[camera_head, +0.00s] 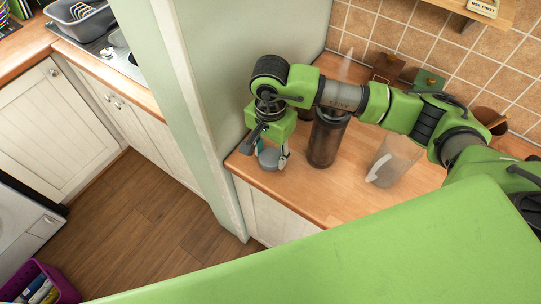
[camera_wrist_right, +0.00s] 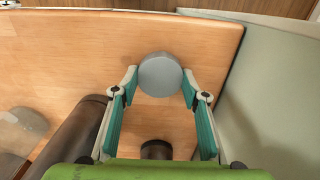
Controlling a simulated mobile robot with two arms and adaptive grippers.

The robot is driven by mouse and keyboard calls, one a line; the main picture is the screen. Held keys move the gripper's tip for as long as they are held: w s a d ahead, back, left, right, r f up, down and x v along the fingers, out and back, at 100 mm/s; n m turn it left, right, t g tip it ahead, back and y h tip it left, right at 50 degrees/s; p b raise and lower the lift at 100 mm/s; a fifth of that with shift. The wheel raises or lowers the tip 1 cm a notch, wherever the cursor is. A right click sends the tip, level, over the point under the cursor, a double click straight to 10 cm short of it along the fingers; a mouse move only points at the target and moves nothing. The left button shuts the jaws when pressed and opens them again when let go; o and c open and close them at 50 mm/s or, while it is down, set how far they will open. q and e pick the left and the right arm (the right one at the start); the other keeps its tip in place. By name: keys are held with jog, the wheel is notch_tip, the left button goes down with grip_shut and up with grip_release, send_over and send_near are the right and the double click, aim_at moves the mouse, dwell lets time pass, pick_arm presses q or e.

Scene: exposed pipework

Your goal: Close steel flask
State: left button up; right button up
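A round grey lid-like disc (camera_wrist_right: 160,75) shows between my right fingertips in the right wrist view; it also shows under the gripper in the head view (camera_head: 269,159). My right gripper (camera_wrist_right: 160,82) is open, pointing down near the counter's left end in the head view (camera_head: 272,152). A fingertip is on each side of the disc, with a thin gap visible. A tall dark brown cylinder (camera_head: 327,138) stands just right of the gripper; I cannot tell whether it is the flask. It also shows in the wrist view (camera_wrist_right: 72,138). My left gripper is not in view.
A clear jug (camera_head: 394,160) stands further right on the wooden counter (camera_head: 335,190). A small dark round object (camera_wrist_right: 156,149) lies between the finger bases in the wrist view. A pale green wall (camera_head: 235,75) borders the counter's left end. Small boxes (camera_head: 388,67) stand at the back.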

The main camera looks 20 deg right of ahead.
jog(key=shift+r, duration=0.1)
jog(key=shift+c, duration=0.2)
jog(key=shift+w+r, duration=0.1)
jog(key=shift+r, duration=0.5)
jog(key=s+r+b, duration=0.5)
jog(key=s+r, duration=0.6)
jog(key=s, duration=0.3)
jog(key=shift+r+b, duration=0.35)
jog(key=shift+s, duration=0.1)
